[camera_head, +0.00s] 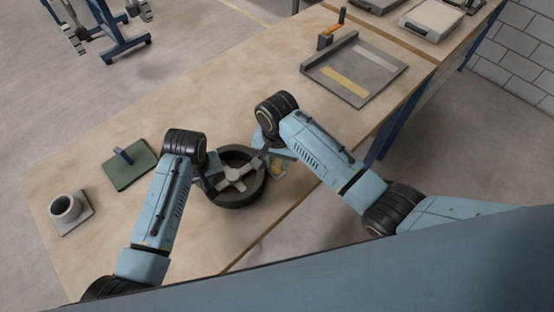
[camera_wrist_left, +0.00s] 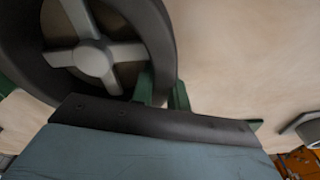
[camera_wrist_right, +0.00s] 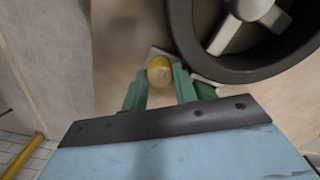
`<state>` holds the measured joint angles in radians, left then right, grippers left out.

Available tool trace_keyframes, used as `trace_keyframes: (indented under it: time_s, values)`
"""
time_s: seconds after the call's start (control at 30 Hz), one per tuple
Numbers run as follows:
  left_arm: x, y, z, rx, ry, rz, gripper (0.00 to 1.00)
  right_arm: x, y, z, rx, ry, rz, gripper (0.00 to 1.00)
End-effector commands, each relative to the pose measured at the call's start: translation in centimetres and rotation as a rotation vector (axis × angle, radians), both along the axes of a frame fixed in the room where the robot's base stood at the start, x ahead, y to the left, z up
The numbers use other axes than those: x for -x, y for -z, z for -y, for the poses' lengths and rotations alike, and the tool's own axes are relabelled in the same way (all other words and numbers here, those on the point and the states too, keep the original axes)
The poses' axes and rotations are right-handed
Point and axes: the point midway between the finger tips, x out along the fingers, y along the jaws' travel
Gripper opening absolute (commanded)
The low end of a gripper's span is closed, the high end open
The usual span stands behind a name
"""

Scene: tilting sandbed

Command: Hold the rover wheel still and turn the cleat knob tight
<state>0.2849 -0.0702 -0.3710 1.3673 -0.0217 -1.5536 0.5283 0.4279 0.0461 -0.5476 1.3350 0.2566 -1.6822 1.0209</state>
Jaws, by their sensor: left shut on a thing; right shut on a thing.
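The rover wheel (camera_head: 240,199) is a dark ring with pale grey spokes, lying near the table's front edge between my arms. It also shows in the left wrist view (camera_wrist_left: 157,35) and the right wrist view (camera_wrist_right: 184,35). My left gripper (camera_wrist_left: 160,88) is shut on the wheel's rim at its left side. The cleat knob (camera_wrist_right: 159,66) is a small yellow round piece just outside the rim. My right gripper (camera_wrist_right: 158,84) is shut on the knob, with a green finger on each side of it. In the head view my right wrist partly hides the knob.
A green block with a handle (camera_head: 126,173) and a grey cup on a square plate (camera_head: 66,208) stand left on the table (camera_head: 200,262). A grey tray (camera_head: 380,72) with an orange-handled fixture (camera_head: 333,31) lies at the back right. The table's front edge runs close by the wheel.

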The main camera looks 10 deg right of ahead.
Motion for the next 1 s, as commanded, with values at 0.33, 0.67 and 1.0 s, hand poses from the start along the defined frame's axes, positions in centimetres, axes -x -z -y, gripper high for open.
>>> trace_keyframes:
  time_s: [0.33,0.67,1.0]
  values:
    - [0.0,0.0,0.0,0.001,0.000,0.000,0.00,0.0,-0.1,-0.1,-0.002,-0.002,0.001,0.38]
    - [0.0,0.0,0.0,0.001,0.000,0.001,0.00,-0.1,-2.4,-0.1,-0.003,-0.002,0.005,0.38]
    - [0.0,-0.1,0.0,0.001,0.000,0.001,0.00,-0.1,-7.2,-0.1,-0.002,-0.002,0.002,0.38]
